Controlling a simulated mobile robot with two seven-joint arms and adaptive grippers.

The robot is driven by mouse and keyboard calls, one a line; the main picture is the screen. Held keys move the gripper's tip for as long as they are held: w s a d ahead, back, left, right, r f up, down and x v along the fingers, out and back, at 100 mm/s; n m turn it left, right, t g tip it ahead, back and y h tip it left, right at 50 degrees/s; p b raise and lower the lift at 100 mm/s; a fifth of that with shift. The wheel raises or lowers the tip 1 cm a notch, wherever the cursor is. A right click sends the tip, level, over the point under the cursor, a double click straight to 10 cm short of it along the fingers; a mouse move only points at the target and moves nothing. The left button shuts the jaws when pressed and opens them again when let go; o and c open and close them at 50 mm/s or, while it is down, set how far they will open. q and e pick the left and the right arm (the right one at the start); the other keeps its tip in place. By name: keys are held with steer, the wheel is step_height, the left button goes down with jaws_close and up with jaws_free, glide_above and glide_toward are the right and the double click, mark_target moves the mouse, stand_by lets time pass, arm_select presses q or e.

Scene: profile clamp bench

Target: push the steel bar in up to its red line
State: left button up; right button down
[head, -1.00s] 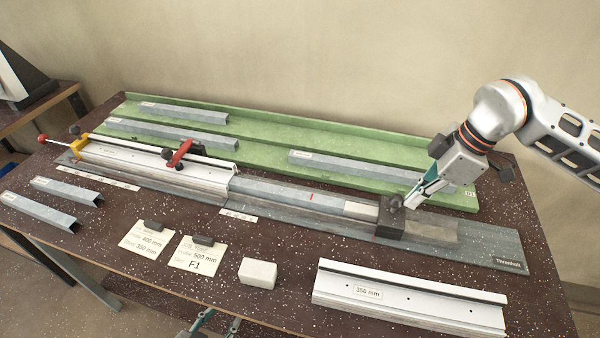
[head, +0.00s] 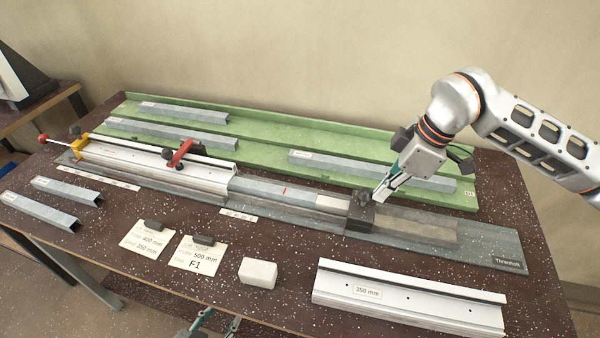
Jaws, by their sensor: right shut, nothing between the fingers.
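The steel bar (head: 262,187) lies in the grey channel, its left part inside the silver clamp profile (head: 140,160). Its red line (head: 284,190) shows on top, clearly right of the profile's right end. A pale label covers the bar's right end, which meets a dark sliding block (head: 360,217) with a knob. My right gripper (head: 381,196) is shut and empty, its fingertips at the right side of the block; whether they touch it I cannot tell for sure. My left gripper (head: 220,321) shows only partly at the bottom edge, its fingertips apart.
A green tray (head: 270,138) with several grey profiles runs behind the channel. In front lie two note cards (head: 195,253), a white block (head: 258,273) and a silver 350 mm profile (head: 410,297). A red clamp lever (head: 180,153) stands on the clamp profile.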

steer(key=shift+w+a, duration=0.55)
steer(key=shift+a, duration=1.6)
steer(key=shift+w+a, duration=0.6)
steer(key=shift+a, duration=1.6)
steer(key=shift+w+a, duration=0.55)
steer(key=shift+a, duration=1.6)
steer(key=shift+w+a, duration=0.1)
steer(key=shift+a, duration=0.4)
steer(key=shift+d, duration=0.1)
steer(key=shift+d+r, duration=0.1)
steer(key=shift+d, duration=0.6)
steer(key=shift+r+p, duration=0.85)
steer(key=shift+r, duration=0.45)
step_height(320, 180, up, 4)
steer(key=p, duration=0.2)
glide_above(323, 199)
steer(key=shift+r, duration=0.1)
